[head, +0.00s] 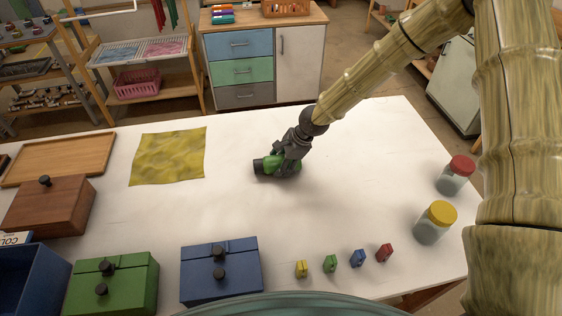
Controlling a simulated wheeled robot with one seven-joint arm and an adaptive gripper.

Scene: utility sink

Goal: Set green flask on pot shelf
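The green flask (284,167), with a dark cap, lies on its side on the white table (330,210), its cap pointing left. My gripper (282,168) reaches down from the upper right with its dark fingers around the flask. The fingers partly cover the flask, and I cannot tell whether they are closed on it. A tiered rack (40,68) at the far left back holds several small pot-like items; I cannot tell whether it is the pot shelf.
A yellow cloth (168,156), wooden tray (62,160), brown box (52,208), green box (112,285) and blue box (220,272) occupy the table's left. Several small coloured clips line the front. Yellow-lidded (435,224) and red-lidded jars (455,178) stand right. The table's middle is mostly clear.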

